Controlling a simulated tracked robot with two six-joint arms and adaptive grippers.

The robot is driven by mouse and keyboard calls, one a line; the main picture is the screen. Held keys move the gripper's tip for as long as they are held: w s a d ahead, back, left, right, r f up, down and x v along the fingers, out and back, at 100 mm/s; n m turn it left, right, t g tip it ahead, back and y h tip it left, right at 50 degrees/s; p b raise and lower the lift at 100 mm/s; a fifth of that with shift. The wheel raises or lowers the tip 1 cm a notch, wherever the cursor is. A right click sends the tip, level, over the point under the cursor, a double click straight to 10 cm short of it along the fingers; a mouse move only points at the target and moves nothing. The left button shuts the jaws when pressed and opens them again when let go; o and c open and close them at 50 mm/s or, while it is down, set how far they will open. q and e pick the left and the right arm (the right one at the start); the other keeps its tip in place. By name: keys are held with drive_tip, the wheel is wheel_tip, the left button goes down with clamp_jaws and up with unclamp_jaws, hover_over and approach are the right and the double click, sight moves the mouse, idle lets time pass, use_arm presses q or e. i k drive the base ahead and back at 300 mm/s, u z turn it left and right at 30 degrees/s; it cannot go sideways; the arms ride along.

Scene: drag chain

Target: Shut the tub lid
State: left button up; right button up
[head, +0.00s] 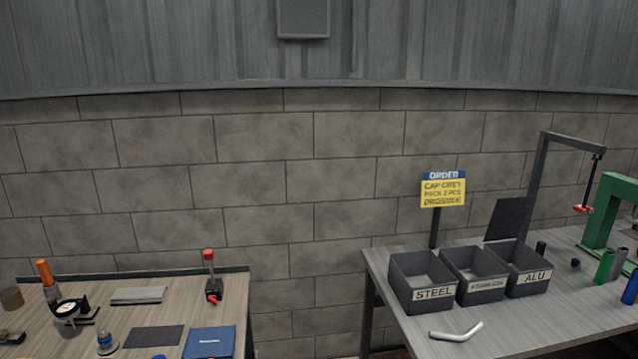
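Three dark grey open-topped tubs stand side by side on the right bench: one labelled STEEL (424,308), a middle one (481,290) with a label too small to read, and one labelled ALU (527,288). A dark flat panel (509,217) stands upright, slightly tilted, behind the ALU tub; it looks like a raised lid, but I cannot tell whether it is hinged to that tub. Neither of my grippers is in view.
A bent pale tube (456,333) lies in front of the tubs. An order sign (443,189) stands behind them. A green press frame (608,212) and a dark overhead arm (541,180) stand right. The left bench (170,311) holds tools; a gap separates the benches.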

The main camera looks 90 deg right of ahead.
sight(508, 219)
drive_tip(key=z, duration=0.15)
drive_tip(key=i, duration=0.25)
drive_tip(key=z, duration=3)
drive_tip(key=i, duration=0.3)
drive_tip(key=z, duration=1.55)
drive_tip(key=k, duration=0.65)
drive_tip(key=z, duration=0.45)
drive_tip(key=i, duration=1.7)
drive_tip(key=u, duration=0.5)
